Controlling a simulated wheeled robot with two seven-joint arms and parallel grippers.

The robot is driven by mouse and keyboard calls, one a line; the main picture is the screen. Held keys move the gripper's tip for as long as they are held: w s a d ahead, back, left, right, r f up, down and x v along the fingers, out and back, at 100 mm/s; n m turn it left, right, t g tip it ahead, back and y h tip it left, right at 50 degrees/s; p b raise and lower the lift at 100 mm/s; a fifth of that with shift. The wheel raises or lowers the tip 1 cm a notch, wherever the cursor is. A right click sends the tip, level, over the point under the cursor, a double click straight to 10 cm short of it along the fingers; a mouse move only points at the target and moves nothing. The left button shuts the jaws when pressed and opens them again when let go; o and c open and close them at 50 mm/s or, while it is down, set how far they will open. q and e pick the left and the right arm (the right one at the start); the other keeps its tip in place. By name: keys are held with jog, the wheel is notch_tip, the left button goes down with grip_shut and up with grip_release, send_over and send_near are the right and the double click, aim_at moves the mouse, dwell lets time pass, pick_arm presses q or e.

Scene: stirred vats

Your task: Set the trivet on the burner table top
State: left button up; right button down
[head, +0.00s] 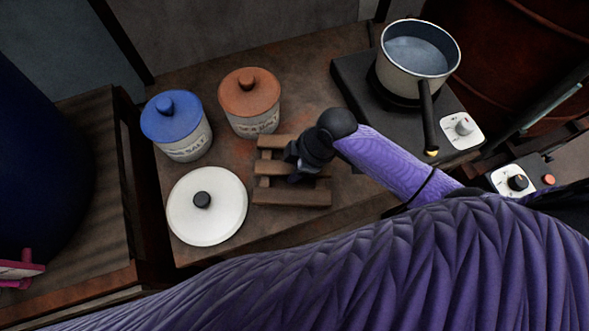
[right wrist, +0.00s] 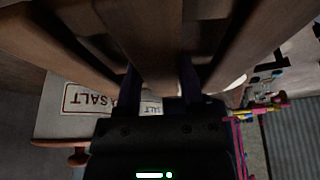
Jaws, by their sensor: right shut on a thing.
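The trivet (head: 291,198), a brown wooden frame of parallel slats, is over the burner table top (head: 190,88), in front of the two lidded jars and right of the white lid. My right gripper (head: 298,172) comes down on it from the right and is shut on one of its slats. In the right wrist view the slats (right wrist: 225,75) fill the upper part, with the fingers (right wrist: 160,82) on either side of the middle one. I cannot tell whether the trivet touches the table top. My left gripper is not in view.
A blue-lidded jar (head: 183,138) and an orange-lidded jar (head: 252,118) stand behind the trivet. A white lid (head: 222,222) with a black knob lies left. A pot (head: 395,78) of liquid sits on the black burner (head: 352,88), its handle pointing toward my right arm.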

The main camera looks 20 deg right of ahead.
notch_tip(320, 180, down, 2)
jog(key=shift+f+b, duration=0.15)
jog(key=shift+b, duration=0.25)
jog(key=shift+c, duration=1)
grip_release()
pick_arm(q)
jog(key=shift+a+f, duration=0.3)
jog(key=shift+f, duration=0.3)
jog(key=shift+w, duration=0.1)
